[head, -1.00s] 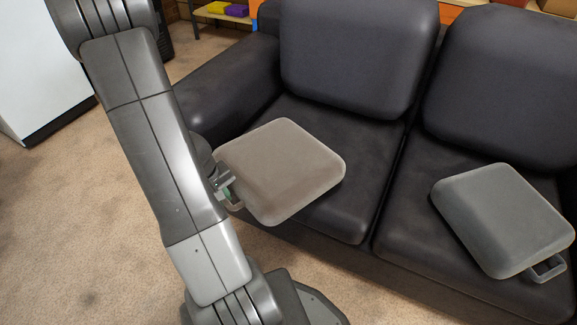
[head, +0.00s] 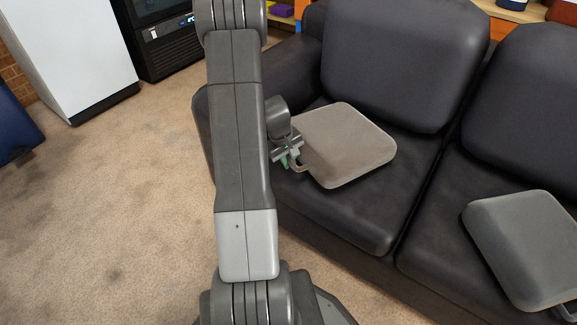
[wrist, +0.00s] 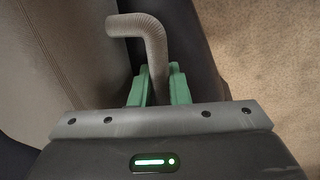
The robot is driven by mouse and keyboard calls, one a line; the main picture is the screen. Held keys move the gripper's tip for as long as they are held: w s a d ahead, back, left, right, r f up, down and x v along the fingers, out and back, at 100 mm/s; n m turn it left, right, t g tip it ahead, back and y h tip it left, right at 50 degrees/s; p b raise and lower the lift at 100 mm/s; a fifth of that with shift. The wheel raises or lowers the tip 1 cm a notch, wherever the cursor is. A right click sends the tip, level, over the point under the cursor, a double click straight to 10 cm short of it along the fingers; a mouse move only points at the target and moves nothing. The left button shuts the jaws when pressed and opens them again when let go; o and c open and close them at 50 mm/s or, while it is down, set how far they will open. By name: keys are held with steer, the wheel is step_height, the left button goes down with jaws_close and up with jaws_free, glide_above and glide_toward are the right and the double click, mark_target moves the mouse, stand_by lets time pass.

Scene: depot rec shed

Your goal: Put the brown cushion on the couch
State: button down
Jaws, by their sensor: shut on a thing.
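The brown cushion (head: 345,145) is over the left seat of the dark couch (head: 372,215), near its left armrest and in front of the left back cushion. It lies roughly flat. I cannot tell whether it touches the seat. My gripper (head: 289,156) is at the cushion's left corner, shut on its looped handle. In the wrist view the ribbed handle (wrist: 148,45) sits between the green fingers (wrist: 158,88), with the cushion (wrist: 55,60) on the left. My arm hides part of the couch's left armrest.
A grey cushion (head: 525,245) with a handle lies on the right seat. A white cabinet (head: 75,50) and a black glass-fronted unit (head: 170,40) stand at the back left. A blue object (head: 15,125) is at the left edge. Carpet (head: 110,200) is clear on the left.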

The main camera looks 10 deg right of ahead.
steer(key=x, duration=0.1)
steer(key=b+x, duration=0.1)
steer(key=shift+a+f, duration=0.25)
steer(key=shift+f, duration=0.05)
steer(key=c, duration=1.4)
jaws_free()
steer(key=shift+r, duration=0.1)
steer(key=shift+r, duration=0.1)
steer(key=p+v, duration=0.4)
steer(key=v, duration=0.7)
steer(key=shift+s+a+r, duration=0.1)
steer(key=shift+a+r, duration=0.05)
steer(key=shift+r, duration=0.25)
